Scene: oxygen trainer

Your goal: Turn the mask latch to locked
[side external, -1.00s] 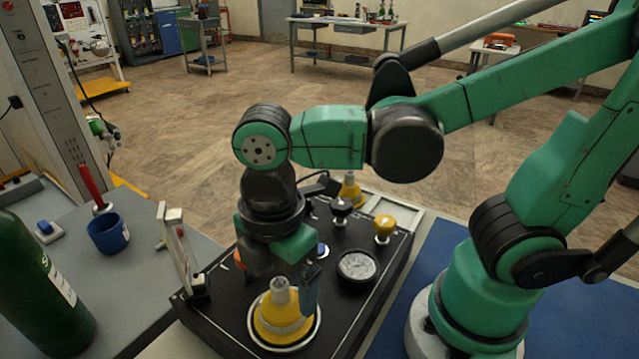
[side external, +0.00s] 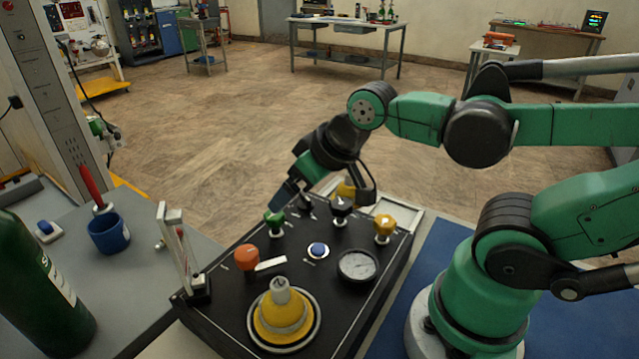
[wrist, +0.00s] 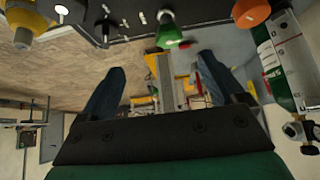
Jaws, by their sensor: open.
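The black trainer panel (side external: 215,318) carries two yellow mask-like cones, a front one (side external: 283,318) on a round pale ring and a rear one (side external: 346,190) partly behind my arm. No part is clearly readable as the mask latch. A white bar (side external: 271,264) lies beside the orange knob (side external: 247,257). My gripper (side external: 282,197) is tilted down and left, above the panel's far left edge near the green knob (side external: 274,222). In the wrist view its fingers (wrist: 160,85) are apart with nothing held between them. A yellow cone (wrist: 28,28) shows upper left there, the green knob (wrist: 168,35) upper middle.
Black knobs (side external: 340,208), a yellow knob (side external: 384,226), a blue button (side external: 318,250) and a gauge (side external: 358,265) crowd the panel. A clear upright flowmeter (side external: 178,250) stands at its left edge. A blue cup (side external: 109,233) and green cylinder (side external: 40,285) stand left.

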